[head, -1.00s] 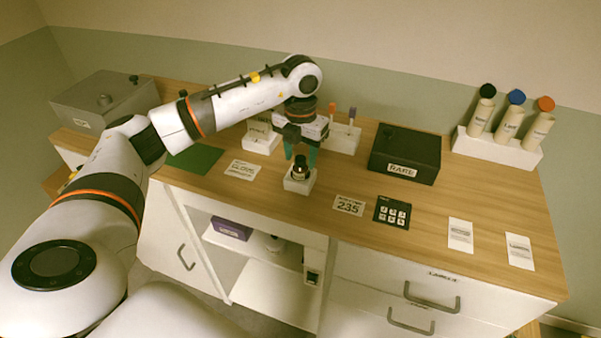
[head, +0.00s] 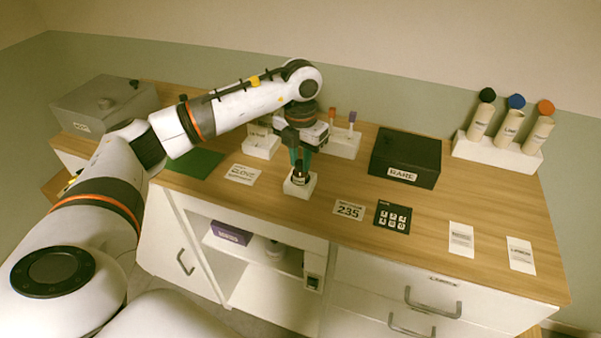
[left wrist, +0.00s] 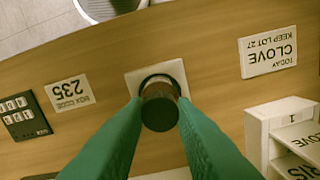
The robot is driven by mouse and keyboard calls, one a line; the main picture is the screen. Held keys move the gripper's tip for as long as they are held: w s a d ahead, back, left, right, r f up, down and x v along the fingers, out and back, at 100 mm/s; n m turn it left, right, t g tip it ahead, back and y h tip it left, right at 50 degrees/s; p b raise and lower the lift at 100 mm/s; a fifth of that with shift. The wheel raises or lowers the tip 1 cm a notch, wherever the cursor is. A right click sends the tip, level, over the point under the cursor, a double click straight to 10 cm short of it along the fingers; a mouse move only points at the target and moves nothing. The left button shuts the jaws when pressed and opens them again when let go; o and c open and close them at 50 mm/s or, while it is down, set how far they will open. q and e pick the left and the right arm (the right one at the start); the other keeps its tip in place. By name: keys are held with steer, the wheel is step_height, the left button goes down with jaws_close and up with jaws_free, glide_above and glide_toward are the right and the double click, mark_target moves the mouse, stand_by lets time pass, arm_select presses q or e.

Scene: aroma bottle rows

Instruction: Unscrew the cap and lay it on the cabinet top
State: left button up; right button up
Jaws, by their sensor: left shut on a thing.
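A small dark bottle (head: 299,178) stands in a white square holder (head: 291,190) near the front edge of the wooden cabinet top (head: 420,225). My left gripper (head: 300,163) points down over it, its green fingers shut on the dark round cap (left wrist: 160,112). In the left wrist view the fingertips sit either side of the cap, and the white holder (left wrist: 134,80) shows beneath. I cannot tell whether the cap is loose from the bottle neck. My right gripper is in neither view.
A black box (head: 405,158) stands right of the holder, and a white rack (head: 500,150) with three capped bottles stands farther right. Flat cards, including the CLOVE card (head: 243,174) and 235 card (head: 348,209), lie nearby. Bare wood shows between the cards.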

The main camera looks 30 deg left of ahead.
arm_select(q)
steer(key=n+p, duration=0.1)
steer(key=n, duration=0.3)
steer(key=shift+r, duration=0.1)
steer(key=n+p, duration=0.1)
steer(key=n, duration=0.4)
steer(key=n+p, duration=0.2)
steer(key=n, duration=0.5)
steer(key=shift+r, duration=0.1)
steer(key=shift+n, duration=1.1)
steer(key=o, duration=0.9)
